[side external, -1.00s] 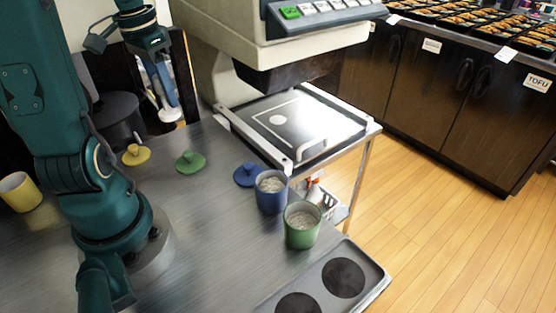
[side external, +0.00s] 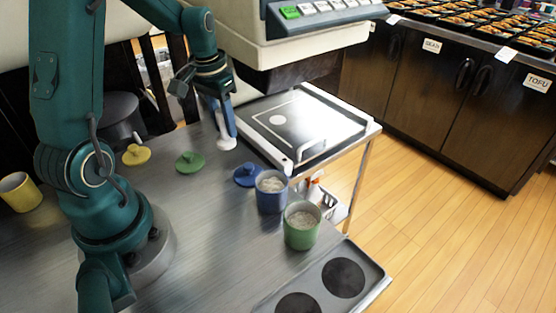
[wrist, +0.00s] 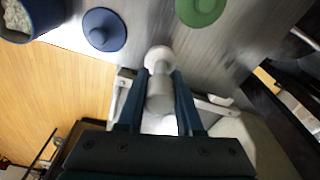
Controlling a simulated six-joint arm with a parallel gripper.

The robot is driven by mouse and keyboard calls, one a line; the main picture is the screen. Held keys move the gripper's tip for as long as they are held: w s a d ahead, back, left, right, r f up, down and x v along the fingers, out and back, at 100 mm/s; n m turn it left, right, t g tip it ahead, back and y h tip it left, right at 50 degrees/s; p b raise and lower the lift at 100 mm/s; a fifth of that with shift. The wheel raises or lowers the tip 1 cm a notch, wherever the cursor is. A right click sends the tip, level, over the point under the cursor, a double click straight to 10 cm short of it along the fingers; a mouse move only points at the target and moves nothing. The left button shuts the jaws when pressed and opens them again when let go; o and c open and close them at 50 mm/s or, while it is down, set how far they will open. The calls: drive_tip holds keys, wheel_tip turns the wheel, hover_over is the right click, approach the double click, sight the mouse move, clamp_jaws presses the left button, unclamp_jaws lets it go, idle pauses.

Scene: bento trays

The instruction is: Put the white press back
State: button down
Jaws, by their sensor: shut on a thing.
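The white press (side external: 226,140) is a small white tool with a round foot. My gripper (side external: 222,112) is shut on it and holds it upright near the back edge of the steel table, left of the sealing machine's tray. In the wrist view the press (wrist: 159,95) sits between the two blue fingers of my gripper (wrist: 160,92), its round end pointing away from the wrist. I cannot tell whether its foot touches the table.
A blue lid (side external: 247,174), a green lid (side external: 190,162) and a yellow lid (side external: 136,155) lie on the table. A blue cup (side external: 271,199) and a green cup (side external: 302,236) hold pale contents. A yellow cup (side external: 18,193) stands far left. The machine tray (side external: 300,150) is right of the press.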

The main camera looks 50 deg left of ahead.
sight(226, 140)
drive_tip(key=shift+f, duration=1.3)
drive_tip(key=shift+f, duration=0.2)
drive_tip(key=c, duration=0.6)
unclamp_jaws()
drive_tip(key=shift+o, duration=0.2)
drive_tip(key=shift+r, duration=0.1)
drive_tip(key=r, duration=0.4)
drive_tip(key=s+r, duration=0.1)
drive_tip(key=r, duration=0.7)
drive_tip(key=shift+s+d, duration=0.2)
drive_tip(key=shift+d, duration=0.05)
drive_tip(key=s+d+m+t, duration=0.1)
drive_tip(key=s+d, duration=0.3)
drive_tip(key=d, duration=0.4)
drive_tip(key=s+d+m+t, duration=0.2)
drive_tip(key=s+d, duration=0.3)
drive_tip(key=d, duration=0.3)
drive_tip(key=shift+r+t, duration=0.4)
drive_tip(key=shift+t, duration=0.2)
